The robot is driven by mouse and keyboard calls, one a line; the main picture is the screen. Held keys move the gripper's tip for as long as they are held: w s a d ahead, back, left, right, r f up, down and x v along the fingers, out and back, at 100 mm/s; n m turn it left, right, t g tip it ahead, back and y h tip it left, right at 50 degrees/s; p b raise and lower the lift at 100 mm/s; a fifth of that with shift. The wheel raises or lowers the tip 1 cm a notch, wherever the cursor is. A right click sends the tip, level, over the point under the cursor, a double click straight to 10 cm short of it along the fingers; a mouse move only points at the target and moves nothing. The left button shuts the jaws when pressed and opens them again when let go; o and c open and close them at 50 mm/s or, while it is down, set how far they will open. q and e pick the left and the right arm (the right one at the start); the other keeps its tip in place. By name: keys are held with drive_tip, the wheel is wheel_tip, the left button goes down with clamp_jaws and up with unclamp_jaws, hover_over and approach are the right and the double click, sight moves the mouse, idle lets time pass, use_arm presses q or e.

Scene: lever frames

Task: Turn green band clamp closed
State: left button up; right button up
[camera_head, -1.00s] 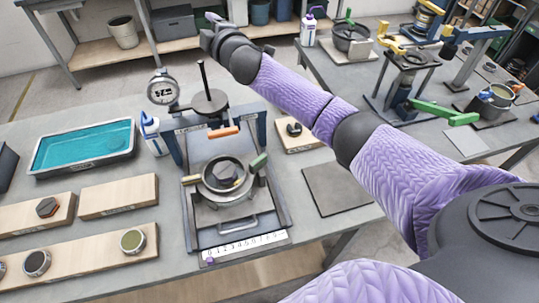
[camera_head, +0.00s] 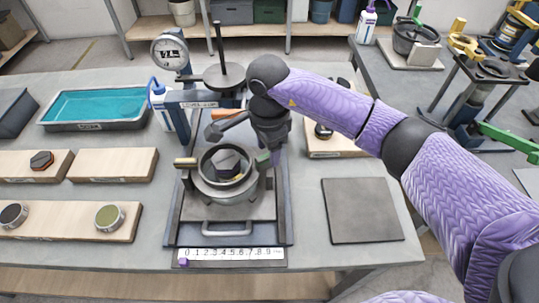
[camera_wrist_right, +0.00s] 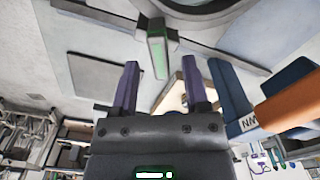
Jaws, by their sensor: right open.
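The band clamp sits around a round metal pot (camera_head: 225,172) on a dark base plate in the head view. Its green lever (camera_head: 263,157) sticks out at the pot's right side, and a tan handle (camera_head: 186,163) at the left. My right gripper (camera_head: 267,147) is above and beside the green lever, pointing down; its fingers are mostly hidden there. In the right wrist view the open gripper (camera_wrist_right: 160,66) has two purple fingers, with the green lever (camera_wrist_right: 158,55) showing between them. I cannot tell its exact depth. My left gripper is not in view.
A press frame with a dial gauge (camera_head: 170,52) and an orange handle (camera_head: 228,113) stands just behind the pot. A ruler strip (camera_head: 232,254) lies in front. A teal tray (camera_head: 95,104) is at the left. A bare dark mat (camera_head: 361,210) lies at the right.

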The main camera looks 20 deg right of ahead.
wheel_tip(320, 180, down, 2)
drive_tip(key=shift+f, duration=0.25)
clamp_jaws()
drive_tip(key=m, duration=0.5)
drive_tip(key=shift+w+m, duration=0.1)
drive_tip(key=shift+m, duration=0.3)
unclamp_jaws()
drive_tip(key=shift+r, duration=0.15)
